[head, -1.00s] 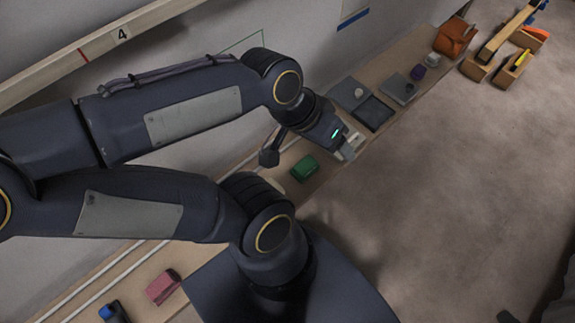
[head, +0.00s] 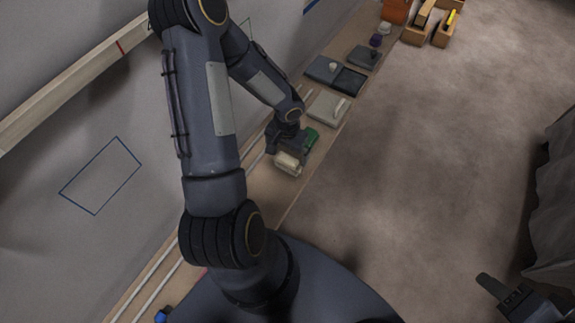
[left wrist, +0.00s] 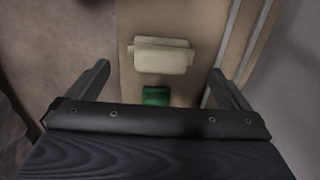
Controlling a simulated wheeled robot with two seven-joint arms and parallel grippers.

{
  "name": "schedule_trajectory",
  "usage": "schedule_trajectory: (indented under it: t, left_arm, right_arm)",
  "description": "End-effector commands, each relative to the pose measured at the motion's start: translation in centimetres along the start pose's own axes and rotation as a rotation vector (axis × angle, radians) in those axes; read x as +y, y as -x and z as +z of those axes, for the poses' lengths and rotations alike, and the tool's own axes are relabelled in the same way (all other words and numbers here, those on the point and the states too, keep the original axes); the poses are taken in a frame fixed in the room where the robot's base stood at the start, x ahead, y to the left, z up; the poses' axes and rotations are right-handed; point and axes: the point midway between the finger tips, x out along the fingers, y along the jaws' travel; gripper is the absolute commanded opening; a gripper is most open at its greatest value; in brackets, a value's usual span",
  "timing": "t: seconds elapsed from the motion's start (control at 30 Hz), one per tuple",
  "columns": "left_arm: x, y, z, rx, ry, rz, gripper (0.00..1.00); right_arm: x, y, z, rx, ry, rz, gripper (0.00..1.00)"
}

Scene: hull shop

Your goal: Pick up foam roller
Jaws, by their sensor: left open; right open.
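A cream oblong piece (head: 289,162) with rounded edges lies on the wooden shelf by my left gripper (head: 288,140). I cannot tell surely whether it is the foam roller. In the left wrist view this cream piece (left wrist: 162,56) lies crosswise between and beyond the open fingertips of my left gripper (left wrist: 158,68), apart from both. A green block (head: 311,138) is close beside it and shows partly behind the gripper body in the wrist view (left wrist: 156,94). My right gripper (head: 498,291) is open and empty at the lower right, far from the shelf.
A pale square board (head: 322,110) with a small whitish bar (head: 340,105) lies farther along the shelf. Beyond it are dark grey plates (head: 348,80), purple and white pieces, and an orange-brown bin (head: 396,10). A wall runs along the left; open floor (head: 430,150) lies right.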

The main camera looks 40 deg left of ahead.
Motion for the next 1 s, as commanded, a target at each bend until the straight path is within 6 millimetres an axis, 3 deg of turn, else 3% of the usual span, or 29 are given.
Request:
schedule_trajectory:
  t: [0.4, 0.73, 1.0]
  left_arm:
    - [-0.2, -5.6, -0.5, -0.004, 0.000, 0.000, 1.00]
    - [-0.2, -6.2, -0.6, 0.000, 0.001, 0.000, 1.00]
    - [-0.2, -6.2, -0.6, 0.000, 0.001, 0.000, 0.65]
  right_arm:
    - [0.0, 0.0, 0.0, 0.000, 0.000, 0.000, 0.48]
    - [0.0, 0.0, 0.0, 0.000, 0.000, 0.000, 0.48]
    - [0.0, 0.0, 0.0, 0.000, 0.000, 0.000, 0.48]
